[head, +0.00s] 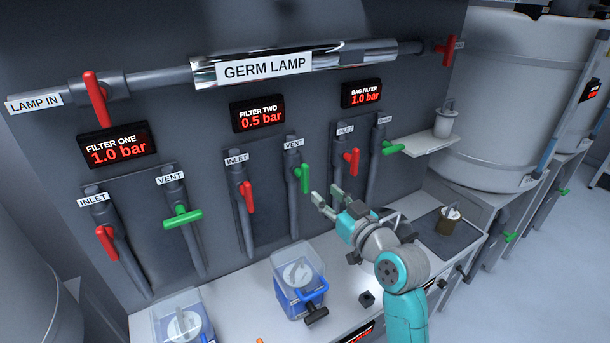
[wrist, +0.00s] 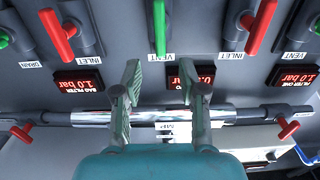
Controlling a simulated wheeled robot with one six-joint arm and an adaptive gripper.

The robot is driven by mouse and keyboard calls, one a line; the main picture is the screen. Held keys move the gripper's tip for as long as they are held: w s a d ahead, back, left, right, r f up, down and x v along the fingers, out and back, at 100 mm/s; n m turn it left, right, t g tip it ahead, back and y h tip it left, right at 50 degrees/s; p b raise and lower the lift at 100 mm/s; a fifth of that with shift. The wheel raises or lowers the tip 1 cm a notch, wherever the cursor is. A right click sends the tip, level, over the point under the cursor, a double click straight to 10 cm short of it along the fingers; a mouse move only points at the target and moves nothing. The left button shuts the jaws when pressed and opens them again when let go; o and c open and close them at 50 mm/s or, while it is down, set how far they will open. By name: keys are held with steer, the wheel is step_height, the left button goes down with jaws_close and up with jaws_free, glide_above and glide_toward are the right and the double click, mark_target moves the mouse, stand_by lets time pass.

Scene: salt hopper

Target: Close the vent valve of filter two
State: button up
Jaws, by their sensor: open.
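The filter two vent valve has a green handle (head: 306,179) that lies roughly along its grey pipe, under the VENT label. In the wrist view, which is upside down, the green handle (wrist: 160,28) shows beyond the fingertips, roughly centred between them. My gripper (head: 327,195) is open and empty, just right of the handle in the head view and apart from it. Its two fingers (wrist: 160,74) also show spread in the wrist view. The filter two display (head: 259,114) reads 0.5 bar.
The filter two inlet's red handle (head: 246,197) is left of the vent, and the bag filter inlet's red handle (head: 352,161) is close on the right. Filter one's green vent handle (head: 182,217) lies across its pipe. A clear blue-based container (head: 299,280) stands on the bench below.

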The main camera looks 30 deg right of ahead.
mark_target(307, 177)
steer(key=w, duration=1)
steer(key=shift+w, duration=0.3)
jaws_close()
